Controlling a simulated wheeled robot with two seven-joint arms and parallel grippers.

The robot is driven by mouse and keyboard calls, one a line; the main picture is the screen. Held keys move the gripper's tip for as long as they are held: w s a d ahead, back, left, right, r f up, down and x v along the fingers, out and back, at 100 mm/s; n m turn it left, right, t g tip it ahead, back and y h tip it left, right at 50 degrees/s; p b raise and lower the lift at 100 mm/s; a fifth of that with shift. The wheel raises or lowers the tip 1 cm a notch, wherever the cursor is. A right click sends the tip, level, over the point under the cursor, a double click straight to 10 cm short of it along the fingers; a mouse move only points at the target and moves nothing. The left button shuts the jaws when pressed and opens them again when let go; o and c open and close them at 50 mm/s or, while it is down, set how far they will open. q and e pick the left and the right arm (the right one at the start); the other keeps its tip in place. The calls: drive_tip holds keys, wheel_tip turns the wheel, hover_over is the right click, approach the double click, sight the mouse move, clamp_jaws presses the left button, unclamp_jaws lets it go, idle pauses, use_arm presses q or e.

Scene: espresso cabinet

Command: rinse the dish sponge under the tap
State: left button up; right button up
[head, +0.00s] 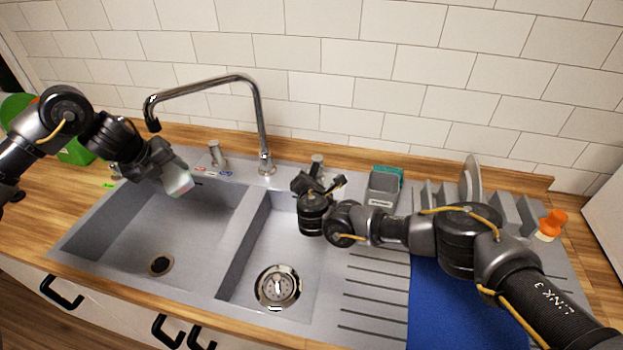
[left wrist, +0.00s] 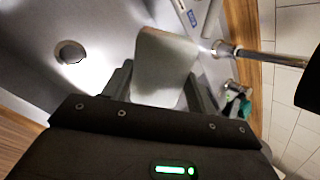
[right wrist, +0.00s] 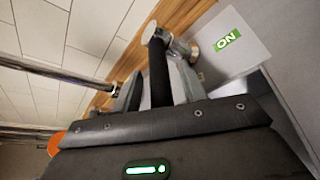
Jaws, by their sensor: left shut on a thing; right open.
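The dish sponge (head: 179,182), a pale block, is gripped over the back of the left sink basin. In the left wrist view the sponge (left wrist: 165,65) stands out between the fingers. My left gripper (head: 163,172) is shut on it. The curved chrome tap (head: 245,82) has its spout end above and slightly left of the sponge in the head view; no water shows. My right gripper (head: 320,186) is open at the right tap control. In the right wrist view, a black lever (right wrist: 159,75) lies between its open fingers, beside a green ON label (right wrist: 228,40). Contact is unclear.
The left basin (head: 125,235) and right basin (head: 250,240) look empty. Another control (head: 217,154) stands left of the tap base. A grey caddy (head: 382,188), dish rack (head: 505,212), blue mat (head: 455,310) and orange-capped bottle (head: 551,225) are on the right.

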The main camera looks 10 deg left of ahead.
clamp_jaws()
drive_tip(key=shift+d+n+g+y, duration=0.5)
drive_tip(key=shift+d+n+y, duration=0.5)
drive_tip(key=shift+n+y, duration=0.45)
unclamp_jaws()
drive_tip(key=v, duration=1.2)
